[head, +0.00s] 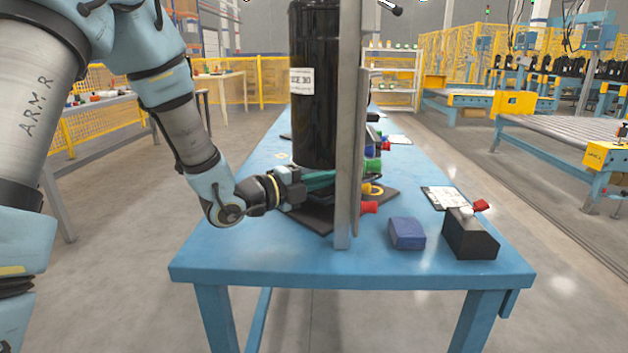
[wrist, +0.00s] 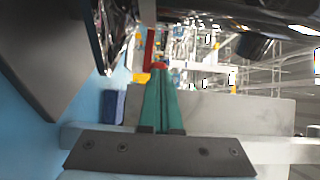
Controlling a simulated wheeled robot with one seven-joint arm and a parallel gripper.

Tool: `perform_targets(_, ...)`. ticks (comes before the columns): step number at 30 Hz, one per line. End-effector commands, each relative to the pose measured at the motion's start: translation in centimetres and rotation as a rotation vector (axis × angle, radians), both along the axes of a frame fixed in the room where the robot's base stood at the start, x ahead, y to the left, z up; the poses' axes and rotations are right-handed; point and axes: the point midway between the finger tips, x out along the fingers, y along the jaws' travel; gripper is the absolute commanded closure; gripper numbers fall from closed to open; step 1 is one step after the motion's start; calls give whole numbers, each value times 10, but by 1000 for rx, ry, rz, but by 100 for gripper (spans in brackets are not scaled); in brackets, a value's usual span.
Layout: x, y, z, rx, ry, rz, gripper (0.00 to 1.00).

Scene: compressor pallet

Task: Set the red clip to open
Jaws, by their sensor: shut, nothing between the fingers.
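My gripper (head: 318,181) reaches in low beside the black cylinder, left of an upright grey panel. Its teal fingers are shut and empty; in the wrist view (wrist: 159,70) they point at a small red piece (wrist: 160,65) by the tips. Whether they touch it I cannot tell. A red upright bar (wrist: 149,48) stands just beyond. In the head view, a red piece (head: 369,208) sticks out at the panel's right side, and a red lever (head: 481,205) sits on a black block. Which red part is the clip, and its setting, I cannot tell.
The black cylinder (head: 315,90) stands on the blue table (head: 270,255). The grey panel (head: 344,220) hides part of the area. A blue block (head: 407,233) and the black block (head: 470,240) lie at the right front. The table's front left is clear.

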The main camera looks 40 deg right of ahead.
Motion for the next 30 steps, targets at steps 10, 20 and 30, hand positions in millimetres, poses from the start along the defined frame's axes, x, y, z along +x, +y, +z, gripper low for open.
perform_targets(10, -1, -5, 0, -1, 0, 0, 100)
perform_targets(20, -9, -10, -3, -3, -2, 75, 100)
perform_targets(30, -12, -11, 0, -1, 1, 136, 100)
